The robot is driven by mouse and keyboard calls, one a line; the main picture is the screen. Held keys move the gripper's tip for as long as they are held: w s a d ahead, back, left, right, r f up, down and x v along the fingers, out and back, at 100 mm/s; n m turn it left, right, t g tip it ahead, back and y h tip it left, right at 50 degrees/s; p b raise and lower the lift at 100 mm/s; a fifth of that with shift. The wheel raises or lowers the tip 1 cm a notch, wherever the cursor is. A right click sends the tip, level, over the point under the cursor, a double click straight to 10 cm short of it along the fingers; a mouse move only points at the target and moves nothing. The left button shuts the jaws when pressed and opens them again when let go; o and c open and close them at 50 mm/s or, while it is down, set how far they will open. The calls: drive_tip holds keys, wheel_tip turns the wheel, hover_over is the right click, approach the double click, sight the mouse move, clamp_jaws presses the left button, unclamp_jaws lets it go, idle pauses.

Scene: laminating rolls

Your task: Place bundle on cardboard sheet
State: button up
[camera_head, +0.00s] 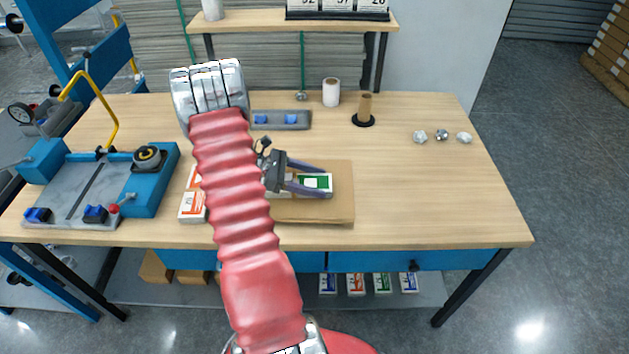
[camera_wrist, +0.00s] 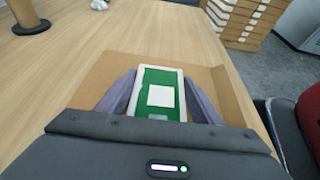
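The bundle (camera_head: 322,182) is a green and white pack with a white label, and it also shows in the wrist view (camera_wrist: 160,78). It lies flat over the brown cardboard sheet (camera_head: 318,209). The sheet shows around the bundle in the wrist view (camera_wrist: 100,72). My gripper (camera_head: 325,184) points right, with one finger along each long side of the bundle. In the wrist view my gripper's fingers (camera_wrist: 160,82) run very close to both sides. I cannot tell whether they press on it. My arm and gripper hide part of the bundle and the sheet's left side.
Left are an orange and white pack (camera_head: 191,207) and a blue machine (camera_head: 150,185). A grey tray (camera_head: 290,120), a white roll (camera_head: 331,92) and a brown core on a black base (camera_head: 364,110) stand behind. Crumpled pieces (camera_head: 441,134) lie right. The table's right side is mostly clear.

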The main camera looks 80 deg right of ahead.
drive_tip(key=o, duration=0.4)
drive_tip(key=v, duration=1.2)
drive_tip(key=shift+w, duration=0.1)
idle(0.6)
drive_tip(key=shift+r, duration=0.15)
drive_tip(key=w+a+r+m+t+h, duration=0.1)
drive_tip(key=w+a+r+t, duration=0.4)
drive_tip(key=a, duration=0.6)
drive_tip(key=w+a+r+m+t, duration=0.1)
drive_tip(key=w+a+r+t, duration=0.3)
drive_tip(key=w+a+r, duration=0.55)
drive_tip(key=s+a+r+t+y, duration=0.1)
drive_tip(key=a+t, duration=0.2)
drive_tip(key=a, duration=0.6)
drive_tip(key=s+a+r+t+y, duration=0.1)
drive_tip(key=s+a+r+t, duration=0.1)
drive_tip(key=a, duration=0.8)
drive_tip(key=s+a+r+t+y, duration=0.2)
drive_tip(key=a+t, duration=0.2)
drive_tip(key=a, duration=0.6)
drive_tip(key=shift+a+m+t, duration=0.15)
drive_tip(key=shift+m+t, duration=0.15)
